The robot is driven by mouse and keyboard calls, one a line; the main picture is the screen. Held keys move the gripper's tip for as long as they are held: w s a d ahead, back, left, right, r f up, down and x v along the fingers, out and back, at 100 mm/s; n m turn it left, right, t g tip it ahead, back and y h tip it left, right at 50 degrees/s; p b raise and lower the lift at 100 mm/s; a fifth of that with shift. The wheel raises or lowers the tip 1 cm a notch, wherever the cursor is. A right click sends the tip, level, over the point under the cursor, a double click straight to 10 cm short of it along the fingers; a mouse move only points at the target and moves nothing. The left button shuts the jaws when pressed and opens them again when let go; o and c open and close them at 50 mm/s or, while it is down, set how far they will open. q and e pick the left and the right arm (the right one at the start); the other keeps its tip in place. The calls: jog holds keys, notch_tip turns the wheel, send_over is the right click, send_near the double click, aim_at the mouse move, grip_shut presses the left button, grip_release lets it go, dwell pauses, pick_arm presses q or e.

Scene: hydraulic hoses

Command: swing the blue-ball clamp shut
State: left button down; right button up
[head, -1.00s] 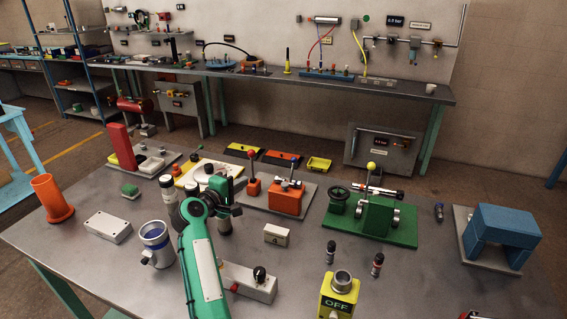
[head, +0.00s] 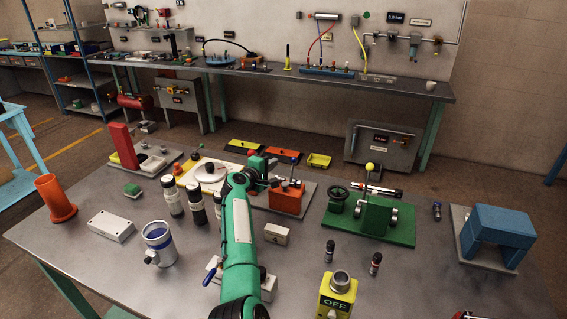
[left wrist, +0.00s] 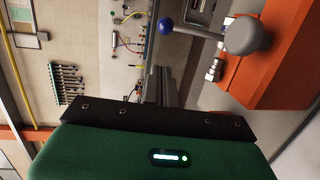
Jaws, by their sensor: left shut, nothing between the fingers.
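The blue-ball clamp is on an orange block (head: 287,197) near the middle of the workbench, with its blue ball (head: 295,160) on a lever standing up above the block. In the left wrist view the blue ball (left wrist: 165,27), its metal rod, a grey rounded part (left wrist: 247,36) and the orange block (left wrist: 285,60) show close up at upper right. My left gripper (head: 275,182) is shut and empty, just left of the clamp in the head view. Whether it touches the lever cannot be told. My right gripper is not in view.
A red ball (head: 252,152) shows just behind my left gripper. A green fixture with a yellow ball (head: 369,167) stands to the right.

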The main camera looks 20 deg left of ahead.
aim_at(292, 169)
pick_arm(q)
jog(key=w+d, duration=0.1)
jog(key=w+d+p, duration=0.1)
jog(key=d, duration=0.1)
jog(key=shift+w+d+f, duration=0.15)
jog(key=shift+d, duration=0.05)
dwell(0.3)
